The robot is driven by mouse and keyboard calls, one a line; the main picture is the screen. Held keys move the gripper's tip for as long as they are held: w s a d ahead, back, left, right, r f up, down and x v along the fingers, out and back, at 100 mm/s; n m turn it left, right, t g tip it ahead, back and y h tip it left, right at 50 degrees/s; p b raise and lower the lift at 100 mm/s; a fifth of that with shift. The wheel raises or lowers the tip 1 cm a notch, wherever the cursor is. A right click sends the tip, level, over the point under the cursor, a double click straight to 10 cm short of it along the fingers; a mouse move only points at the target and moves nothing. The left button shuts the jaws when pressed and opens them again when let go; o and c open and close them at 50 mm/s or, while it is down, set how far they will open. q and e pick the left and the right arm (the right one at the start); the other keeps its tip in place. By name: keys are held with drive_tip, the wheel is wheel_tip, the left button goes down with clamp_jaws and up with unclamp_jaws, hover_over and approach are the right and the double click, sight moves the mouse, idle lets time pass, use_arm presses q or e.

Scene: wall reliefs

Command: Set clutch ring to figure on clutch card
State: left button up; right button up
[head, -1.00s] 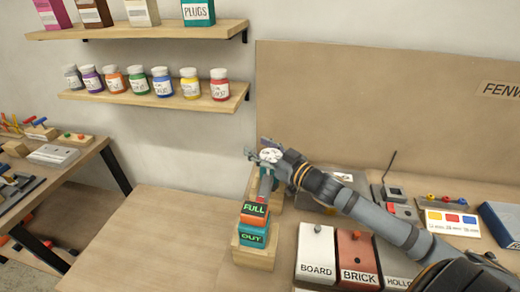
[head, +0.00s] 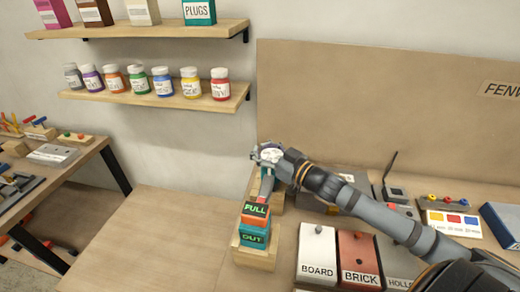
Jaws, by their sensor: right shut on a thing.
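My right gripper (head: 268,155) reaches in from the right and is shut at the top of a slim grey and red upright tool (head: 265,188), behind the FULL and OUT blocks. The jaws hide what they grip; I take it to be the clutch ring, but its marks cannot be read. I cannot pick out the clutch card with certainty or read a figure on one. My left gripper is not in view.
A FULL block (head: 255,210) sits on an OUT block (head: 254,236) on a wooden stand (head: 254,258). BOARD (head: 317,250) and BRICK (head: 358,255) boxes stand right of it. A colour-patch card (head: 453,224) lies farther right. Bare tabletop is at left.

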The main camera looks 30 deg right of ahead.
drive_tip(key=n+g+y+b, duration=0.1)
drive_tip(key=f+n+y+b, duration=0.1)
drive_tip(key=b, duration=0.1)
drive_tip(key=a+n+g+y+b, duration=0.1)
drive_tip(key=y+b, duration=0.1)
drive_tip(key=shift+s+f+g, duration=0.15)
drive_tip(key=shift+s+g, duration=0.15)
drive_tip(key=shift+c, duration=0.2)
drive_tip(key=shift+s+a+r+n+g+y+b, duration=0.15)
drive_tip(key=shift+r+n+g+y+b, duration=0.2)
drive_tip(key=shift+r+y+b, duration=0.2)
drive_tip(key=shift+f, duration=0.1)
